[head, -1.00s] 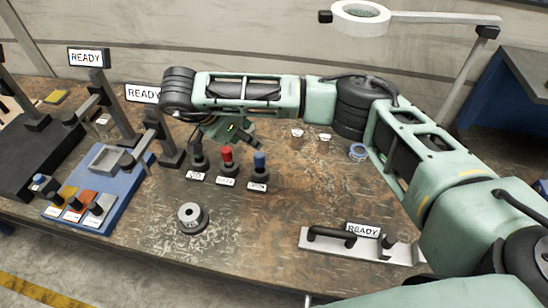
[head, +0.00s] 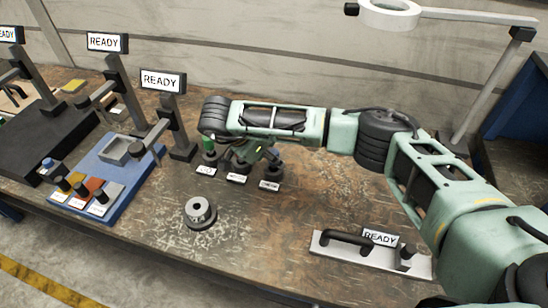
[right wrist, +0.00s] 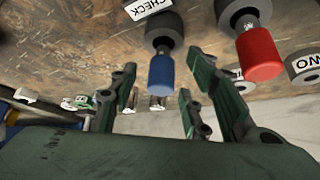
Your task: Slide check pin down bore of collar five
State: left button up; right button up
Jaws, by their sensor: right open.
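The check pin has a blue cap (right wrist: 161,73) and stands in a dark round holder by a CHECK label (right wrist: 150,7). My right gripper (right wrist: 163,82) is open, with its fingers on either side of the blue cap and nothing held. My left gripper is not in view.
A red-capped pin (right wrist: 259,54) stands beside the blue one, and a green-capped pin (head: 209,145) is at the row's left. A blue fixture (head: 122,185) is at left. A metal plate with a black handle (head: 340,238) is at right. The bench around the collar is clear.

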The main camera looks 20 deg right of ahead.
jog(key=shift+x, duration=1.45)
jog(key=shift+c, duration=0.4)
grip_shut()
